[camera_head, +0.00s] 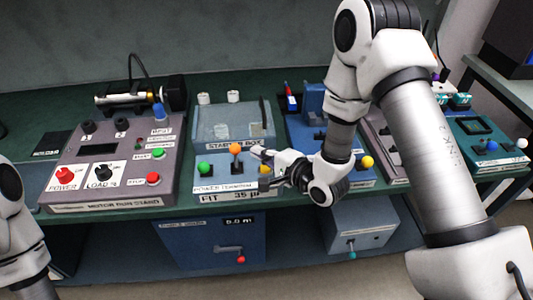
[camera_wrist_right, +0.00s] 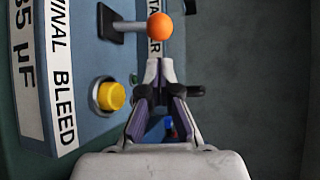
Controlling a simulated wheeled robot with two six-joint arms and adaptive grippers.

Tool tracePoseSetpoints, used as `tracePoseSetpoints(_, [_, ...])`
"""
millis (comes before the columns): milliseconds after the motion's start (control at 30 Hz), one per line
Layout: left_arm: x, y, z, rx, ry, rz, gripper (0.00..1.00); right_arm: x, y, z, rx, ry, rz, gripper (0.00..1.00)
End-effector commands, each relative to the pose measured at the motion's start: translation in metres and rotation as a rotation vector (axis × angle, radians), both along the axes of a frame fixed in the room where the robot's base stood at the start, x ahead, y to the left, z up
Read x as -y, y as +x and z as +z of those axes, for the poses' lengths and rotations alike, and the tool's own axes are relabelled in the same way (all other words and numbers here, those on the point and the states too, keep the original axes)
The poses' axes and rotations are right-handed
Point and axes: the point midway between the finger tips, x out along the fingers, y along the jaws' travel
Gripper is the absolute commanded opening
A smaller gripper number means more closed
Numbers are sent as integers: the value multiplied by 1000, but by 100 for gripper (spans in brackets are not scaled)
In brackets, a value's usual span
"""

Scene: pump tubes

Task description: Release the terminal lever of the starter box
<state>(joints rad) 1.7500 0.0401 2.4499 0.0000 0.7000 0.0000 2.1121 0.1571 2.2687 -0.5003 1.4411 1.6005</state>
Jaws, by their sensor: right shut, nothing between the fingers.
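The starter box (camera_head: 208,130) is a blue-grey box on the bench. Its sloped front carries an orange-knobbed lever (camera_head: 236,149), with a green knob at its left and a yellow one at its right. My right gripper (camera_head: 256,151) is shut and empty, just right of the orange knob. In the right wrist view the orange ball (camera_wrist_right: 160,26) stands on a grey stem, just beyond the closed fingertips (camera_wrist_right: 159,64); I cannot tell whether they touch. The yellow button (camera_wrist_right: 111,96) is left of the fingers, beside a label ending in "BLEED". My left gripper is out of view.
The motor run stand (camera_head: 75,160) with red, black and green controls is to the left. A blue unit (camera_head: 309,128) stands close to the right, partly behind my right arm. Below the bench is a blue cabinet (camera_head: 200,245) with a red-tipped handle.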

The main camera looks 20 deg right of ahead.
Motion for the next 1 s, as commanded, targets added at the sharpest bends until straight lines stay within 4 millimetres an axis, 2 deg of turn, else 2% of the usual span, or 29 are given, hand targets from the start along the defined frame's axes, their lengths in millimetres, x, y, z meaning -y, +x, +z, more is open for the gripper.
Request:
tracePoseSetpoints(100, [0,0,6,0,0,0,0,-10,22,-4,2,-3,4,0])
tracePoseSetpoints(300, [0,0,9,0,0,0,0,-19,45,-11,0,-1,1,0])
tracePoseSetpoints(1000, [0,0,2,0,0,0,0,-20,53,-12,0,1,-1,0])
